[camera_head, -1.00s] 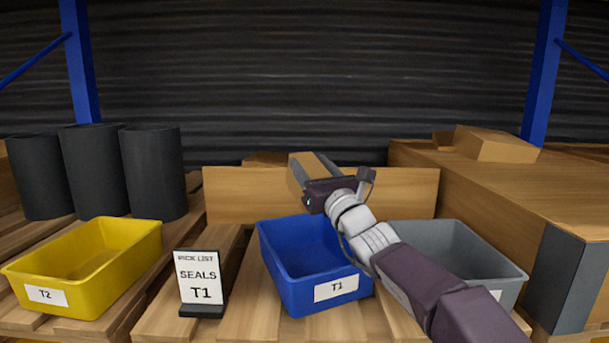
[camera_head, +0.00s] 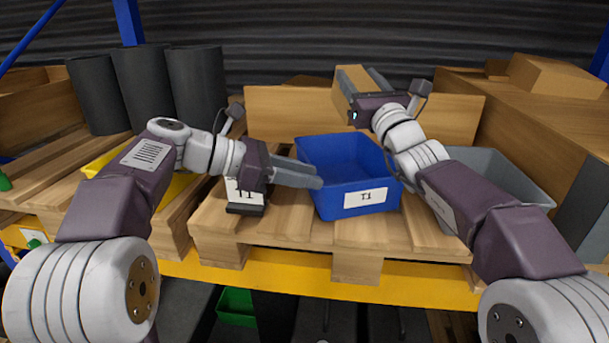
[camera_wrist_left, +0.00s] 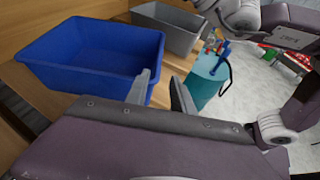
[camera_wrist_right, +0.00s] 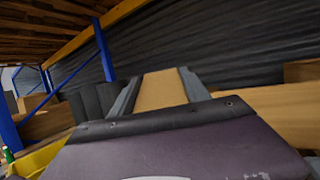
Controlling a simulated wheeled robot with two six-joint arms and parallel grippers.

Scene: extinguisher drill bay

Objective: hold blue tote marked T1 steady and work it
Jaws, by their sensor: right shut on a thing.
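The blue tote marked T1 (camera_head: 330,204) stands on the wooden pallet, and the part of its inside that shows is empty. It also shows in the left wrist view (camera_wrist_left: 60,82). My left gripper (camera_head: 317,177) is open with nothing between its fingers, at the tote's front left side. I cannot tell whether a finger touches the wall. My right gripper (camera_head: 357,72) is shut on a brown carton (camera_head: 350,76), raised above and behind the tote. The carton also shows between the fingers in the right wrist view (camera_wrist_right: 162,90).
A grey tote (camera_head: 500,172) stands to the right and a yellow tote (camera_head: 105,163) to the left, partly behind my left arm. The pick list sign (camera_head: 245,205) is partly covered by my left gripper. A cardboard panel (camera_head: 290,112) stands behind the blue tote.

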